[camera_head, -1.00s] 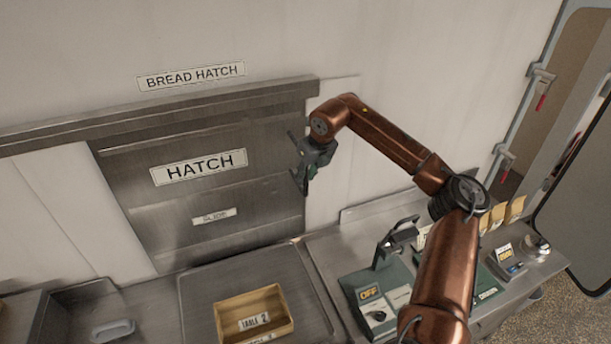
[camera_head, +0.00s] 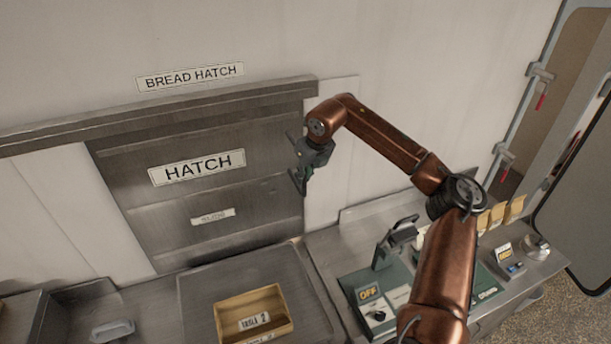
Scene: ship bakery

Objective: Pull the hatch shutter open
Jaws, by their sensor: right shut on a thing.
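The hatch shutter (camera_head: 250,206) is a grey metal panel in the wall, marked with a "HATCH" plate (camera_head: 197,167) and a smaller, blurred label below it. It fills the opening under the metal rail. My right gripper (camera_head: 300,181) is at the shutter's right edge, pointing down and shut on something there. The gripper itself hides what it holds, so I cannot make out a handle. My left gripper is not in view.
A "BREAD HATCH" sign (camera_head: 190,77) is above the rail (camera_head: 160,117). A wooden box (camera_head: 282,327) marked "TABLE 2" stands on the counter below. A green machine (camera_head: 360,280) with an "OFF" sign is under my right arm. A grey tray (camera_head: 70,318) is at lower left.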

